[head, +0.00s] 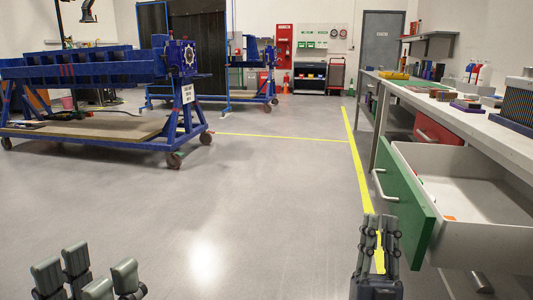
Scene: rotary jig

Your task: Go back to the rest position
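My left gripper (88,277) is at the bottom left corner, low over the floor. Its grey fingers stand apart with a gap between them, and nothing is in the gap. My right gripper (379,245) is at the bottom right of centre, pointing up in the picture, left of the open drawer's green front (411,205). Its grey fingers look close together from this angle, and I see no object in them. Most of both arms is out of view.
The open drawer (470,190) juts from the workbench (480,122) at the right, with a small orange piece (449,218) inside. The blue rotary jig (90,72) stands on wheels at the left. A yellow line (357,160) runs along the floor. The middle floor (250,200) is clear.

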